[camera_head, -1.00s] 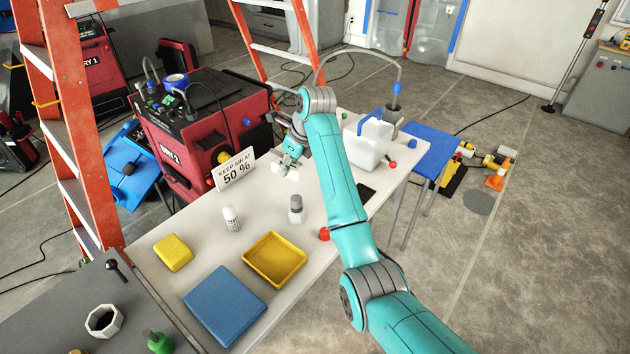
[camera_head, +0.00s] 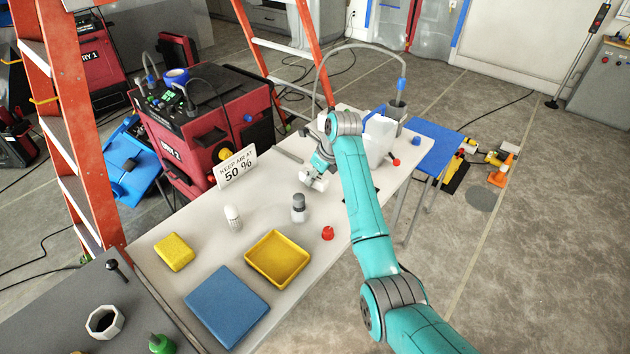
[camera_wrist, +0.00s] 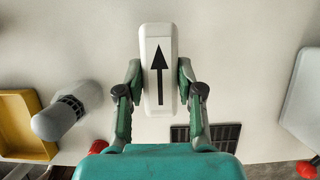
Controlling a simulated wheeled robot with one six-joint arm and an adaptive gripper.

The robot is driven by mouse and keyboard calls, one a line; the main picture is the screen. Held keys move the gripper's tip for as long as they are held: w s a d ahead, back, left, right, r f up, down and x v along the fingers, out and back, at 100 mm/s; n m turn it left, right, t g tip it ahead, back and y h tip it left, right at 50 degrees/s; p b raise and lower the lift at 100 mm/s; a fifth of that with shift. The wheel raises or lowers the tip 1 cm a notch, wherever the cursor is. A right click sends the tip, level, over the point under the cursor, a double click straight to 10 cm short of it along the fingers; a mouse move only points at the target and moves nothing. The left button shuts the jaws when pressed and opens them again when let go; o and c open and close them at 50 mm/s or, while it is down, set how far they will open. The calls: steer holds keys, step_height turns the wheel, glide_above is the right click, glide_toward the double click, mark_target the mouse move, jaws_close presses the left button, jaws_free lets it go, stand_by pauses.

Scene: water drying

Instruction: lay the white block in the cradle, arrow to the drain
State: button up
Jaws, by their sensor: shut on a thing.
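The white block (camera_wrist: 160,70) is an upright-looking long piece in the wrist view, with a black arrow on its face pointing to the top of that picture. My gripper (camera_wrist: 160,85) is shut on its two long sides. In the head view the block (camera_head: 314,182) shows small under my gripper (camera_head: 320,172), over the white table; I cannot tell its height. A dark slotted grille (camera_wrist: 206,136) lies on the table just below and right of the block in the wrist view; it may be the drain. I cannot make out the cradle.
A red knob (camera_head: 328,233), yellow tray (camera_head: 292,254) and white container (camera_head: 381,132) are nearby. A sign (camera_head: 236,168) stands at the back edge.

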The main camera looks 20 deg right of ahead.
steer(key=shift+f, duration=1)
steer(key=shift+f, duration=0.15)
steer(key=o, duration=1.2)
